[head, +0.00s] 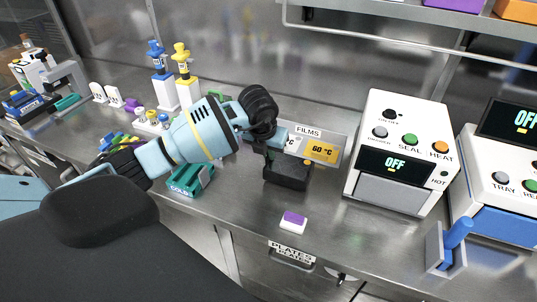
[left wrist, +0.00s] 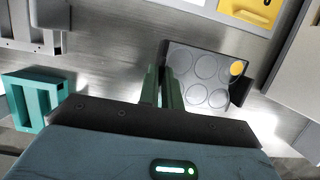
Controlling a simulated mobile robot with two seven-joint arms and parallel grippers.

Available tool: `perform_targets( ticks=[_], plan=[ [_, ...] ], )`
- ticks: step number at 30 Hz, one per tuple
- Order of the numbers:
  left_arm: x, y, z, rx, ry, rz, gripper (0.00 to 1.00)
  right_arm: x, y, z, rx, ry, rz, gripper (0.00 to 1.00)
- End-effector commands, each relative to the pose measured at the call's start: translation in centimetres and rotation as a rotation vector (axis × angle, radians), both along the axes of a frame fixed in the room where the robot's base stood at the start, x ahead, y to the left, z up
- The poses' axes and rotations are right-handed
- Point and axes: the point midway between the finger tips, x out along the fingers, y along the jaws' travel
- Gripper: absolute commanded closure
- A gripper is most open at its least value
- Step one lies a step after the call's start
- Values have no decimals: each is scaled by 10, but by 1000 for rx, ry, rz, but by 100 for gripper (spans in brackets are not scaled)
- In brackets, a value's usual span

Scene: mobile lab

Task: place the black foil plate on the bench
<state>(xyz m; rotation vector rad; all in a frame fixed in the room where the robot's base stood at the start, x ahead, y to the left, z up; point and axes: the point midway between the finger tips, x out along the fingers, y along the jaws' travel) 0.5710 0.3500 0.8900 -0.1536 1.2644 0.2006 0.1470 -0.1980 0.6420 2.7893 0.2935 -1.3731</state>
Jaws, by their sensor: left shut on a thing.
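The black foil plate (head: 289,171) is a small dark block in the middle of the head view, over the bench (head: 250,215). In the left wrist view its top (left wrist: 208,78) shows several round wells and one orange-yellow dot. My left gripper (head: 268,155) reaches in from the left and is shut on the plate's left edge; its fingers also show in the left wrist view (left wrist: 168,88). The plate looks about level, at or just above the bench; I cannot tell whether it touches. My right gripper is not in view.
A teal COLD block (head: 191,181) stands left of the plate. The FILMS holder (head: 322,150) is behind it, and a white sealer (head: 403,150) stands to the right. A small white and purple block (head: 293,222) lies in front. Bare bench lies around it.

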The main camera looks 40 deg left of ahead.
Motion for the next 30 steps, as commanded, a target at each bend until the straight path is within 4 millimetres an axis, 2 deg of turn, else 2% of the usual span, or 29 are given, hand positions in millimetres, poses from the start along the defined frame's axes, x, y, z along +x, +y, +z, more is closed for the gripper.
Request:
perform_targets(
  ticks=[3,14,15,19,30],
  plan=[
    [0,0,-10,-1,-1,0,100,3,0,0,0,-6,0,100],
    [0,0,-14,0,-1,0,100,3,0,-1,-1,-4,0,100],
    [0,0,-13,0,0,0,89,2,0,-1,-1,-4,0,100],
    [0,0,-13,0,-1,0,72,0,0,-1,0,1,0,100],
    [0,0,-7,0,-3,0,72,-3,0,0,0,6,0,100]
  ],
)
